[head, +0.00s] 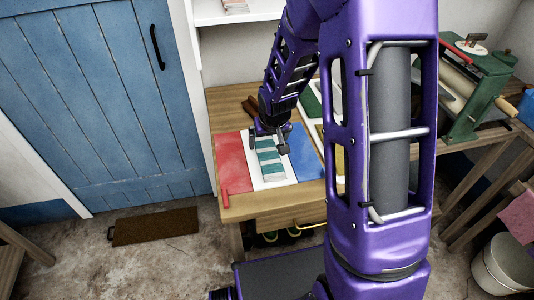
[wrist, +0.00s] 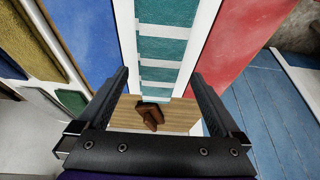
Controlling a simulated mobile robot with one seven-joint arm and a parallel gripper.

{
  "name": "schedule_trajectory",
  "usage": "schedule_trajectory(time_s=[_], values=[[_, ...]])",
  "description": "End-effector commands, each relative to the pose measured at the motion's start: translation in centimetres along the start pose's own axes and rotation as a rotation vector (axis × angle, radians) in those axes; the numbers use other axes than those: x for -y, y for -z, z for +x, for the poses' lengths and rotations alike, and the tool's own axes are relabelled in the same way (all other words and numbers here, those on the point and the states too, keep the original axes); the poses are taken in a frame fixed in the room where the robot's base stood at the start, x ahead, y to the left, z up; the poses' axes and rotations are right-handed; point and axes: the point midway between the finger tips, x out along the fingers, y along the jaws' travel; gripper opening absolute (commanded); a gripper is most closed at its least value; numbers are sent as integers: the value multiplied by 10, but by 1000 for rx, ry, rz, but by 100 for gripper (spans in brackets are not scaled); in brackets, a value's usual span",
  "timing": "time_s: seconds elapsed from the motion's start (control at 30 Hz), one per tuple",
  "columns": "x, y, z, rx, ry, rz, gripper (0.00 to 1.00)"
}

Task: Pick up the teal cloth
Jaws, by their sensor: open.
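The teal cloth (head: 269,160) lies flat on the table, with pale crosswise stripes, on a white strip between a red panel and a blue panel. In the wrist view the teal cloth (wrist: 163,54) runs up the middle, its near end between or just beyond the fingertips. My gripper (head: 269,143) is over the far end of the cloth in the head view. In the wrist view my gripper (wrist: 160,77) is open, its fingers apart on either side of the cloth's line, with nothing held. I cannot tell the exact height above the cloth.
The red panel (head: 233,160) and blue panel (head: 306,152) flank the cloth on the wooden table (head: 255,207). A brown object (wrist: 150,114) lies on bare wood near the cloth's end. A green mangle-like machine (head: 480,90) stands right. A blue door (head: 100,90) is left.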

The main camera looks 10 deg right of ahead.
Motion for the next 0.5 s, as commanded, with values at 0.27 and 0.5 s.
schedule_trajectory(time_s=[0.27, 0.5], values=[[-2, -1, 40, 2, 0, -1, 100], [-3, 0, 45, -1, -1, 0, 100]])
